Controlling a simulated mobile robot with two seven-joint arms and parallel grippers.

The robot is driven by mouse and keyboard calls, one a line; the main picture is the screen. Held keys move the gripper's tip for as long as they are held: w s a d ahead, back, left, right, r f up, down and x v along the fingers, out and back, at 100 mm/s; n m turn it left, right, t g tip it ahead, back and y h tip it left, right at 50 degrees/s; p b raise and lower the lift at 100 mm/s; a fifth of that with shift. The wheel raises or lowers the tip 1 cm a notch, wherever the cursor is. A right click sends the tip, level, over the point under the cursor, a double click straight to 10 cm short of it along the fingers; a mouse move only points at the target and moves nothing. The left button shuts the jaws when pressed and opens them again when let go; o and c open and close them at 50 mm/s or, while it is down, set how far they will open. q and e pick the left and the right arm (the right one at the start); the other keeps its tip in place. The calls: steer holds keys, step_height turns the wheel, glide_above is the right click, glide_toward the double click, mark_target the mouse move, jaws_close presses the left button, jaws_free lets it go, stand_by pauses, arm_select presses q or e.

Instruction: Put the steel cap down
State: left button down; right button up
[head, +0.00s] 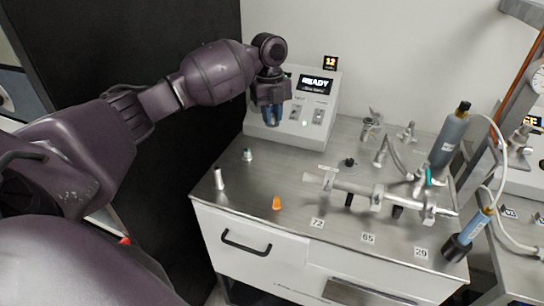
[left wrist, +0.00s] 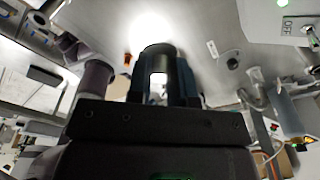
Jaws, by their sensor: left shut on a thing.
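My left gripper (head: 271,115) hangs above the back left of the steel bench, in front of the grey box with the READY display. Its blue-tipped fingers point down and are shut on the steel cap. The cap is almost wholly hidden by the fingers in the head view. In the left wrist view, a small bright patch shows between the dark fingers of the left gripper (left wrist: 160,85), but the cap's outline is not clear. The steel bench top (head: 250,185) lies below the gripper, with a gap between. My right gripper is not in view.
The READY box (head: 318,90) stands behind. A horizontal steel pipe assembly (head: 375,192) fills the right. Bare bench lies around the cone.

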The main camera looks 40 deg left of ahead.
arm_select(q)
glide_above(272, 163)
step_height(272, 163, down, 7)
steer(key=shift+w+a, duration=0.1)
steer(key=shift+f+b, duration=0.3)
steer(key=shift+f, duration=0.4)
step_height(272, 163, down, 5)
steer(key=shift+f+b, duration=0.2)
steer(key=shift+b, duration=0.1)
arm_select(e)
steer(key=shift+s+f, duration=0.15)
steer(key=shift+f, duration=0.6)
arm_select(q)
steer(key=c, duration=1)
jaws_free()
steer(key=shift+f, duration=0.15)
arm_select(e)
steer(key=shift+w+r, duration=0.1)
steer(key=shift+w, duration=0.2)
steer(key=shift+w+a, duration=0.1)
